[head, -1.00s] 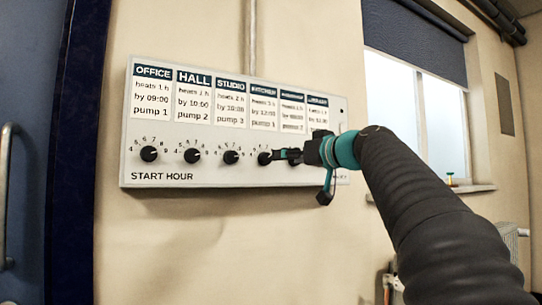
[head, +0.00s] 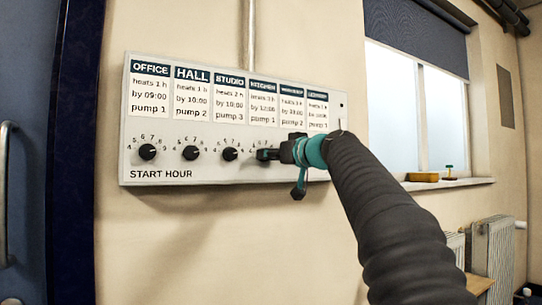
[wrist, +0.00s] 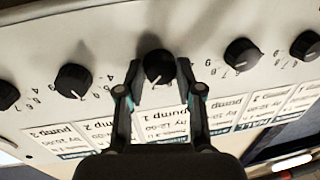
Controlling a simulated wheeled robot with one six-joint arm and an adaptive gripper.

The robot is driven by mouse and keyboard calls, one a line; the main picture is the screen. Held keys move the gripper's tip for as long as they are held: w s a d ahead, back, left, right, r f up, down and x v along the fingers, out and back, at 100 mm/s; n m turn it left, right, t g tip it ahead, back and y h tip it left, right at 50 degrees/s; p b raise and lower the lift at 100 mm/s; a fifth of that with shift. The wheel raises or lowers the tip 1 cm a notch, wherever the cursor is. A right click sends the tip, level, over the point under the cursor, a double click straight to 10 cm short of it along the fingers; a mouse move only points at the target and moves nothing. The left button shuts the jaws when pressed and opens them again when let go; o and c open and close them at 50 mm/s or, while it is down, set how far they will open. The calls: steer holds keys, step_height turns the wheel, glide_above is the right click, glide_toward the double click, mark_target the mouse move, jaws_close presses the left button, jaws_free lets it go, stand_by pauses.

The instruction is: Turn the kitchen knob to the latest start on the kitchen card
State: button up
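The white panel (head: 225,172) carries a row of black knobs with number scales, under a row of cards. The kitchen card (head: 263,103) is fourth from the left and reads by 12:00, pump 1; its heating hours are small, perhaps 3 h. The kitchen knob (head: 264,155) is below it, partly hidden by my gripper (head: 275,154) in the head view. In the wrist view, which is turned upside down, the kitchen knob (wrist: 158,67) sits between the two fingers of my gripper (wrist: 159,68). Narrow gaps seem to show on both sides. The knob's exact setting is unclear.
The studio knob (head: 230,154) is close to the left of my gripper. The hall knob (head: 191,153) and office knob (head: 147,152) are further left. My arm covers the panel's lower right.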

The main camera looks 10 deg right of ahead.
jaws_close()
steer(key=shift+m+t+b, duration=0.4)
steer(key=shift+m+b, duration=0.35)
steer(key=shift+m, duration=2.25)
steer(key=o, duration=0.7)
jaws_free()
